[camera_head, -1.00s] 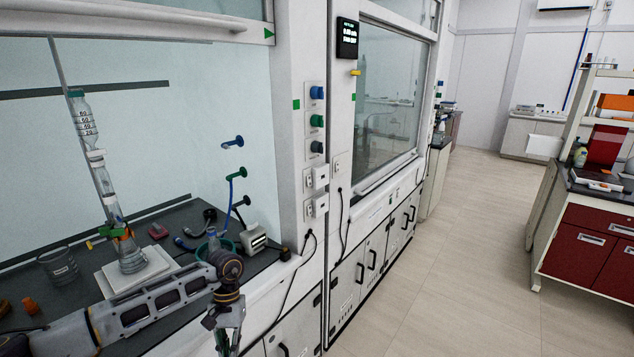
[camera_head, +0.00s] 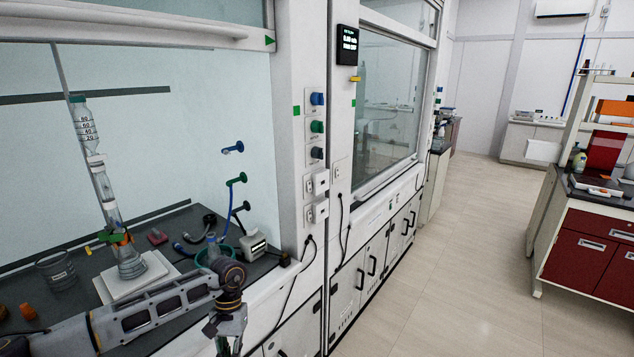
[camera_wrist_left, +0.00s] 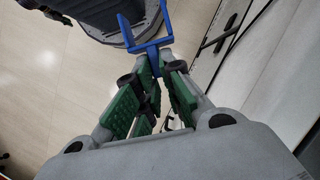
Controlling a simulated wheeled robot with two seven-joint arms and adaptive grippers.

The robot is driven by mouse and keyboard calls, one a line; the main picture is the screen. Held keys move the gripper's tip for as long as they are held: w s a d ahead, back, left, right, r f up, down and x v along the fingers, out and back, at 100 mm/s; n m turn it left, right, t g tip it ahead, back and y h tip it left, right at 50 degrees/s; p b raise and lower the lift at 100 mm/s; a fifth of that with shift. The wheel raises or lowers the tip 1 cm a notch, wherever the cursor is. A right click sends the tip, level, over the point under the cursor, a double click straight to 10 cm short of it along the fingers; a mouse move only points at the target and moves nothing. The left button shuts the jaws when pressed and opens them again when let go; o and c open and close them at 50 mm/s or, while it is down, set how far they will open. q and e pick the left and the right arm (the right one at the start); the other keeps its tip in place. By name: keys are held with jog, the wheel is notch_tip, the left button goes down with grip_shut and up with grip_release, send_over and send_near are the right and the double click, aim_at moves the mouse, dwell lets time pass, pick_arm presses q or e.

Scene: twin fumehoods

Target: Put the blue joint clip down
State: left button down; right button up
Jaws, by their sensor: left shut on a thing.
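The blue joint clip (camera_wrist_left: 149,45) shows at the top of the left wrist view, its prongs pointing away from the fingers. My left gripper (camera_wrist_left: 150,68), with green finger pads, is shut on its near end. In the head view my left gripper (camera_head: 229,338) hangs pointing down at the bottom edge, in front of the left fumehood. The clip cannot be made out there. My right gripper is not in view.
The left fumehood's dark worktop (camera_head: 190,222) holds a glass assembly on a white plate (camera_head: 162,283), a beaker (camera_head: 57,270) and a small white device (camera_head: 253,245). A second fumehood (camera_head: 385,110) stands beside it. The floor (camera_head: 450,260) on the right is clear.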

pick_arm(q)
jog(key=shift+d+r, duration=0.1)
jog(key=shift+r, duration=0.05)
dwell(0.5)
jog(key=d+r+m+y, duration=0.1)
jog(key=d+r+m, duration=0.3)
jog(key=d+r, duration=0.3)
jog(key=s+d+r+m+t+y, duration=0.1)
jog(key=d+r+m, duration=0.3)
jog(key=r, duration=1)
jog(key=shift+d+r+y, duration=0.2)
jog(key=shift+d+y, duration=0.3)
jog(key=shift+d, duration=1.4)
